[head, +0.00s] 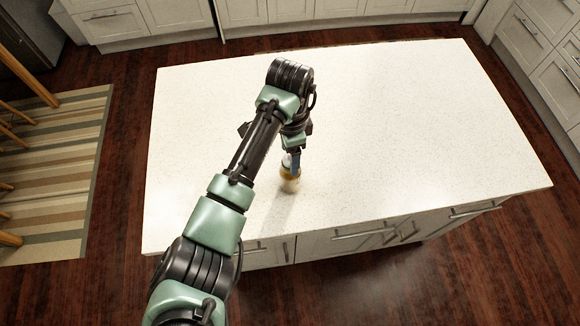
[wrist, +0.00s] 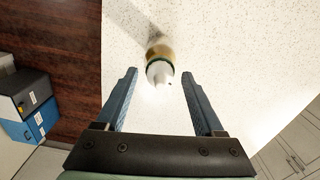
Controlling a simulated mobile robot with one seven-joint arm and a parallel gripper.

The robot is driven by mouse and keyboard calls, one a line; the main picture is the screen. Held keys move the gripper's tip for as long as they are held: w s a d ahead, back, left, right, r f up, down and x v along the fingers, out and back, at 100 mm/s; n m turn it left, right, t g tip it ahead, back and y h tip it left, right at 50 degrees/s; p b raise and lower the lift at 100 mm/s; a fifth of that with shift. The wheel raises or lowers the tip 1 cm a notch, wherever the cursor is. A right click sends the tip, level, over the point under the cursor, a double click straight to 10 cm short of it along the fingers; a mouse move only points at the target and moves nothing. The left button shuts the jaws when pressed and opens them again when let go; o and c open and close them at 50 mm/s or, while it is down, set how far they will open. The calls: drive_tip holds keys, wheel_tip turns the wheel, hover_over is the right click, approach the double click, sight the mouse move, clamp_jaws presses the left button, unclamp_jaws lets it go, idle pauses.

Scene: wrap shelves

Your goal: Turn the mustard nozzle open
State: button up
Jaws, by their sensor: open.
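The mustard bottle (head: 289,182) stands upright on the white island counter, close to its front edge. Its yellowish body is partly hidden by my gripper in the head view. In the wrist view the bottle (wrist: 158,52) shows its white nozzle (wrist: 160,73) pointing towards the camera. My gripper (head: 293,160) is above the bottle, pointing down. In the wrist view my gripper (wrist: 159,85) is open, with one blue finger on each side of the nozzle and a gap to both. Nothing is held. I cannot tell whether the nozzle is open or closed.
The white speckled counter (head: 420,120) is otherwise clear. Its front edge and the drawers (head: 360,238) below lie close to the bottle. A striped rug (head: 60,180) and wooden furniture legs are on the floor at left. Blue and dark boxes (wrist: 35,125) show at left in the wrist view.

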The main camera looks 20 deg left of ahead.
wheel_tip(320, 180, up, 7)
drive_tip(key=p, duration=0.7)
idle(0.3)
idle(0.4)
